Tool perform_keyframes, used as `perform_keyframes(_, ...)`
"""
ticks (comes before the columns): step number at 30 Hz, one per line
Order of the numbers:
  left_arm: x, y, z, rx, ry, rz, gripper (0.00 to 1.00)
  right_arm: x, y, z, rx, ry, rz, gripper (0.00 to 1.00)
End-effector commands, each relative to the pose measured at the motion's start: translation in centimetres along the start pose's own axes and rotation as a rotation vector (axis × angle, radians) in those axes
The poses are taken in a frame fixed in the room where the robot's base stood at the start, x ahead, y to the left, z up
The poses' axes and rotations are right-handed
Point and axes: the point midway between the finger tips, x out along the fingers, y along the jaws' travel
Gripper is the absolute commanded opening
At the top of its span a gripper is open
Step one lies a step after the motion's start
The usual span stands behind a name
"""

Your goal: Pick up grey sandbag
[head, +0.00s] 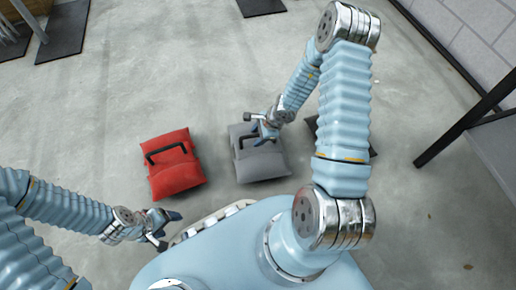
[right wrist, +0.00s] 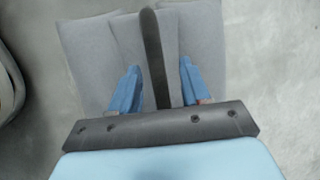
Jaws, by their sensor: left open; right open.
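The grey sandbag (head: 262,165) lies on the floor in front of my base, with a black strap handle on top. In the right wrist view the sandbag (right wrist: 88,50) fills the middle, and its black handle (right wrist: 153,55) runs up between my two blue fingers. My right gripper (head: 262,134) is open at the sandbag's handle, and it also shows in the right wrist view (right wrist: 160,88) with a finger on each side of the handle. Whether the fingers touch it I cannot tell. My left gripper (head: 168,227) is open and empty, low beside my base.
A red sandbag (head: 176,172) with a black handle lies left of the grey one, a gap between them. A dark flat piece (head: 358,152) lies partly hidden behind my right arm. A black metal frame (head: 465,122) stands at the right. The floor beyond the bags is mostly clear.

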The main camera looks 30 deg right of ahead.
Motion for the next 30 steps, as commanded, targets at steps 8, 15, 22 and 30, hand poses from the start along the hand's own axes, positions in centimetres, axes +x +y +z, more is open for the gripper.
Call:
perform_keyframes(8, 0.36, -0.14, 0.01, 0.000, 0.000, 0.000, 0.70, 0.22, 0.04, -0.09, 0.001, 0.000, 0.000, 0.47)
perform_keyframes(15, 0.70, -0.26, 0.02, 0.000, 0.000, 0.000, 0.70, 0.40, 0.08, -0.15, -0.001, 0.000, 0.000, 0.47)
perform_keyframes(22, 0.84, -0.31, 0.02, 0.000, 0.000, 0.000, 0.70, 0.45, 0.09, -0.17, 0.000, 0.000, 0.000, 0.47)
perform_keyframes(30, 0.81, -0.30, 0.02, 0.000, 0.000, 0.000, 0.70, 0.43, 0.10, -0.18, 0.000, 0.000, 0.000, 0.33)
